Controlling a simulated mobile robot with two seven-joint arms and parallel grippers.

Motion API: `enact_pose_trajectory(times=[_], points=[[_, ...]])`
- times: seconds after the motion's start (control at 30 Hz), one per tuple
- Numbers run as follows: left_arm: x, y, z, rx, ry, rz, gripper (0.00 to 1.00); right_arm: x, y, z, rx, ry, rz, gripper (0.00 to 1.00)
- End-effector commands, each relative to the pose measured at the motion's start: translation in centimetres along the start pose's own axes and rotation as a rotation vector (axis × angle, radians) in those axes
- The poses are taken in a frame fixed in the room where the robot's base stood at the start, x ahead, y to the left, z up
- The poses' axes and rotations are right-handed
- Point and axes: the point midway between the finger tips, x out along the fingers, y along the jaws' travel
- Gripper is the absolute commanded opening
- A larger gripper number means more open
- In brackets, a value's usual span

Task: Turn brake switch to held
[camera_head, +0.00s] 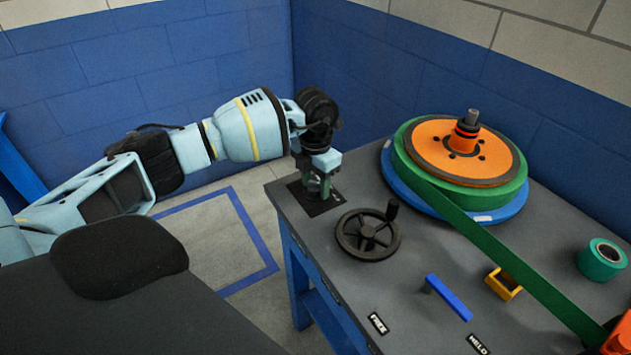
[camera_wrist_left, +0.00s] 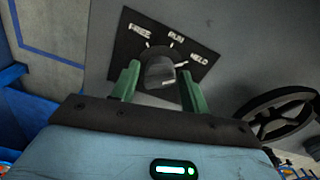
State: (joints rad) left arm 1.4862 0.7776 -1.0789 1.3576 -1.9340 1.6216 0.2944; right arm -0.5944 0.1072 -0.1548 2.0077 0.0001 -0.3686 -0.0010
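The rotary switch has a dark rounded knob (camera_wrist_left: 160,72) on a black plate (camera_wrist_left: 125,40) marked FREE, RUN and HELD, left to right in the left wrist view. In the head view the plate (camera_head: 311,205) lies at the table's left corner, with the knob mostly hidden by my gripper. My left gripper (camera_head: 318,190) points down over it. In the left wrist view its green fingers (camera_wrist_left: 159,90) stand on either side of the knob, with narrow gaps visible. Which mark the knob points to is unclear. My right gripper is not in view.
A black handwheel (camera_head: 367,236) stands close to the switch. A blue lever (camera_head: 448,298) sits by separate FREE and HELD labels. A reel with green band (camera_head: 408,165) is at the back, its strip crossing right. A yellow block (camera_head: 503,284) and green roll (camera_head: 602,259) are farther right.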

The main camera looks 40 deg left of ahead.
Motion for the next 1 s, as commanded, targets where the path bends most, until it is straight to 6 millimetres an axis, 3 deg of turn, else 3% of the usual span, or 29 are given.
enact_pose_trajectory(times=[0.4,0.8,1.0], points=[[-0.4,0.0,0.0,-0.001,-0.002,0.000,0.55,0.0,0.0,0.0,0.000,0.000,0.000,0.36],[-6.2,0.0,0.1,0.000,-0.003,0.000,0.55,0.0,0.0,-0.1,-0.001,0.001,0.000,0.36],[-7.7,0.0,0.0,-0.001,-0.001,0.000,0.55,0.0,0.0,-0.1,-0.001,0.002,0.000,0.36]])
